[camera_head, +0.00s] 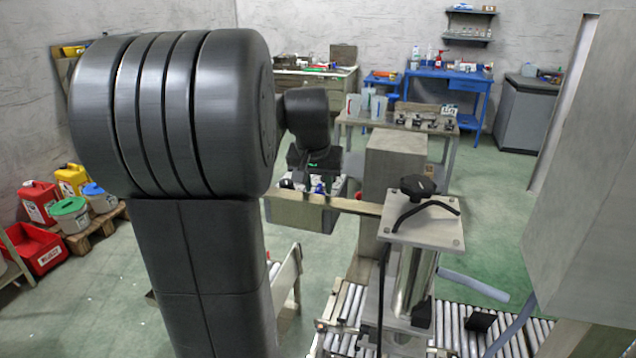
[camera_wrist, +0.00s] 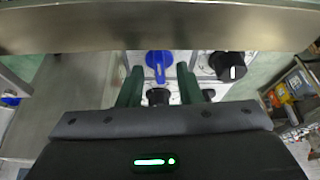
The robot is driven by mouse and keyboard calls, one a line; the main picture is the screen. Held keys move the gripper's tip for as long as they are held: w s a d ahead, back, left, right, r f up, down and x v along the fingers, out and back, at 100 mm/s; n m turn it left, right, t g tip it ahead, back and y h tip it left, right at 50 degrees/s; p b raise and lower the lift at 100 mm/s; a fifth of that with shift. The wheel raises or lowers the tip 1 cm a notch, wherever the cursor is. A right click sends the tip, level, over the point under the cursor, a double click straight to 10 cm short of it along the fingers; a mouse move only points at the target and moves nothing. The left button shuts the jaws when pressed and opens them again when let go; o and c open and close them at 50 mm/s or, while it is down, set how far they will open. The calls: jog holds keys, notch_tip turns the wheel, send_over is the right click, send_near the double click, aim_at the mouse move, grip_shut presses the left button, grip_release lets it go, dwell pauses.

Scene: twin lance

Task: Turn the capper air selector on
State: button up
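In the wrist view, a blue selector knob (camera_wrist: 158,66) sits on a light panel face, its handle pointing roughly along the gripper's fingers. My gripper (camera_wrist: 159,72) is open, with one green finger to each side of the blue knob; I cannot tell whether either touches it. A black selector knob (camera_wrist: 228,66) with a white mark is to the right. A round black part (camera_wrist: 158,96) lies between the fingers, nearer the palm. In the head view, my gripper (camera_head: 318,164) is over the control box (camera_head: 300,214), with the blue knob (camera_head: 319,188) just below it. No label is readable.
A metal bar (camera_wrist: 160,28) crosses the top of the wrist view, close to the fingertips. In the head view, a post with a black hand knob (camera_head: 418,187) stands right of the box, beside a roller conveyor (camera_head: 345,305). A grey block (camera_head: 393,165) stands behind.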

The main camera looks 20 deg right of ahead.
grip_shut()
jog(key=shift+d+r+n+y+p, duration=0.1)
jog(key=shift+n+y+p, duration=0.5)
jog(key=shift+n, duration=0.6)
jog(key=shift+n+y+p, duration=0.4)
jog(key=shift+n, duration=0.9)
grip_release()
